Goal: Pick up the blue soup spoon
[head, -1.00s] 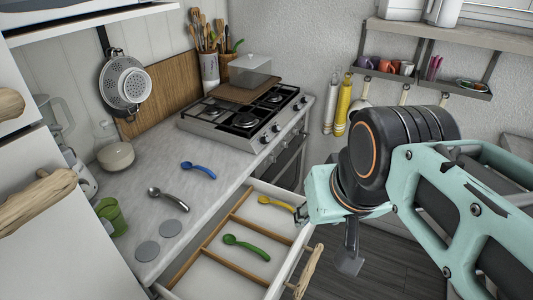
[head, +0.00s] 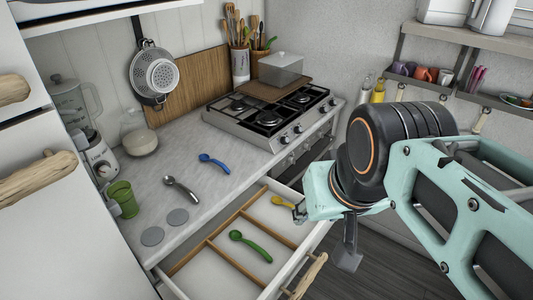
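The blue soup spoon (head: 214,163) lies on the grey countertop, left of the stove. Nothing touches it. A grey metal spoon (head: 181,189) lies on the counter to its lower left. My gripper (head: 347,256) is at the end of my teal arm, to the right of the spoon and well apart from it, beside the open drawer. It is mostly hidden by my arm, and I cannot see whether its fingers are apart. I see nothing held in it.
The drawer (head: 200,277) below the counter is open, with a green spoon (head: 250,246) and a yellow spoon (head: 283,202) inside. A green cup (head: 123,199), two grey discs (head: 152,236) and a blender (head: 96,150) stand or lie at left. The stove (head: 270,120) is behind.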

